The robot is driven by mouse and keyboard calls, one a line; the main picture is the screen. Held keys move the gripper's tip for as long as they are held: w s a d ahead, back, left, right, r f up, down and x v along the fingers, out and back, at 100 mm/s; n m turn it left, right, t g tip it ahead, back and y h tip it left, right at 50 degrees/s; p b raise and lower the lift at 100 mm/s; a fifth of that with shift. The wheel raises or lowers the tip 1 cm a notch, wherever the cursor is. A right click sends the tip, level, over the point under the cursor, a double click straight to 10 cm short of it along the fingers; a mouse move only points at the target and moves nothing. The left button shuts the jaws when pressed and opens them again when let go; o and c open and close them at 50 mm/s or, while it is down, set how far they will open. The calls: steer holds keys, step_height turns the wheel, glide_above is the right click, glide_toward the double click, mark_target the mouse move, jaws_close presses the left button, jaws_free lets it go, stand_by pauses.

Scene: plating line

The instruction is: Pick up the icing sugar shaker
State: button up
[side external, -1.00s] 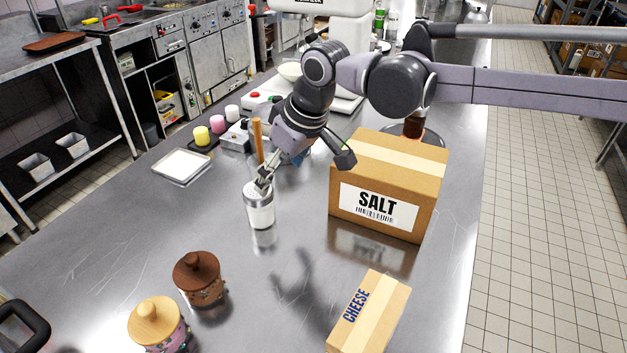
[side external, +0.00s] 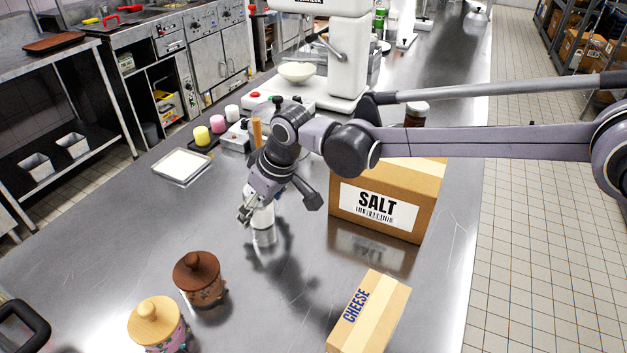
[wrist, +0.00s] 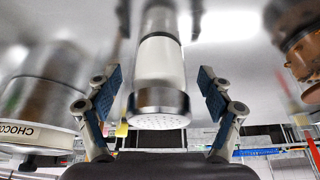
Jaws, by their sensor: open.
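The icing sugar shaker (side external: 263,216) stands upright on the steel counter, white-bodied, its top largely hidden behind my gripper in the side view. In the wrist view the shaker (wrist: 162,62) shows its white body and a perforated metal cap. My gripper (side external: 244,214) is low over the counter at the shaker, tilted downward. In the wrist view its two blue-padded fingers are spread wide, one on each side of the shaker, with visible gaps to both. How deep the shaker sits between the fingers is unclear.
A salt box (side external: 385,205) stands right of the shaker, a cheese box (side external: 369,315) nearer the front. Two lidded jars (side external: 198,279) (side external: 157,324) stand front left. A container lettered "CHOCO" (wrist: 30,132) is left in the wrist view. The counter between jars and cheese box is clear.

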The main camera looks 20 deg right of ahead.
steer(key=shift+w+a+f, duration=0.1)
steer(key=shift+w+f, duration=0.05)
steer(key=shift+f, duration=0.25)
steer(key=c, duration=1.4)
steer(key=shift+o, duration=0.2)
